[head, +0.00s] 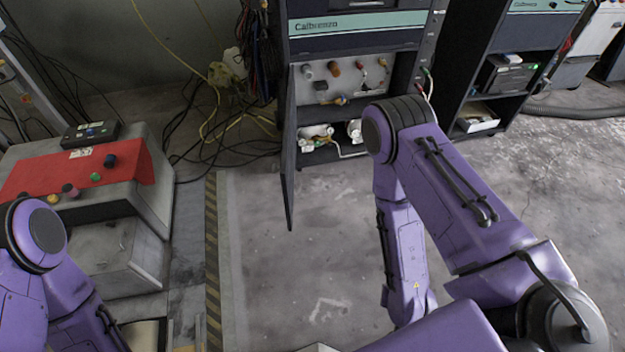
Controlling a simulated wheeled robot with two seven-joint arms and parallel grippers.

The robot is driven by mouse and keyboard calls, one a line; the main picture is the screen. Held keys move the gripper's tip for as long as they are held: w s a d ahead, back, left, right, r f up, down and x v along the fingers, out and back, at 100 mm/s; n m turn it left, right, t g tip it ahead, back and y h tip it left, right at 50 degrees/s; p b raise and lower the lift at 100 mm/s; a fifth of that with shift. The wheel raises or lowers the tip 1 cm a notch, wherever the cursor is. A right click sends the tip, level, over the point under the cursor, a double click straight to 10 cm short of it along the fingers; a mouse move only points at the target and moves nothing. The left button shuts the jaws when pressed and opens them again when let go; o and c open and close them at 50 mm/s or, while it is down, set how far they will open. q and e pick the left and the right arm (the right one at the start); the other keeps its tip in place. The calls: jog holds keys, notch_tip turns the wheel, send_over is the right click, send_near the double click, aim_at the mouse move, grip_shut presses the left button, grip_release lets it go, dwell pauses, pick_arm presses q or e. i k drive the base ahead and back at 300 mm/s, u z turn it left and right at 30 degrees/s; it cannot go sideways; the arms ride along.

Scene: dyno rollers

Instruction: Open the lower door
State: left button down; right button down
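The dark lower door (289,155) hangs at the left side of the Calbrenzo cabinet (356,42) in the head view. It stands swung out toward me, seen nearly edge-on. The cabinet's lower space shows, with a panel of knobs (340,80) and white fittings (317,136) beneath it. My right arm bends in front of the cabinet's lower right part and hides some of it. Its forearm points down, and the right gripper is not visible. My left arm is at the lower left, and its gripper is not visible either.
A grey console with a red panel (85,172) stands at the left. Loose cables (225,125) lie on the floor behind the door. A second dark cabinet (505,75) stands at the right. The concrete floor (290,270) in front of the door is clear.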

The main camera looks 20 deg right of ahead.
aim_at(287, 143)
jog(key=z, duration=0.8)
jog(key=i, duration=0.35)
jog(key=z, duration=0.05)
